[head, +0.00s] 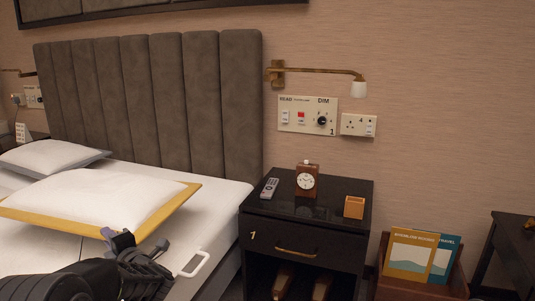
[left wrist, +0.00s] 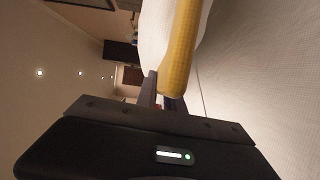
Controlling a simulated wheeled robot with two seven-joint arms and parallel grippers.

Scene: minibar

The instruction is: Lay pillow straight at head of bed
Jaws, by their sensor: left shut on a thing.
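A white pillow with a yellow border (head: 95,203) shows in the head view above the near part of the bed (head: 218,195), its right side raised and tilted. My left gripper (head: 120,240) is at its near edge, shut on the yellow border. In the left wrist view the yellow border (left wrist: 183,50) runs down to the fingers (left wrist: 165,92). A second white pillow with a grey border (head: 45,156) lies farther back at the left. The brown padded headboard (head: 165,100) stands behind the bed. The right gripper is not in view.
A white handle-like loop (head: 195,264) shows at the bed's near side. Bare sheet lies between the pillows and the headboard's right end.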

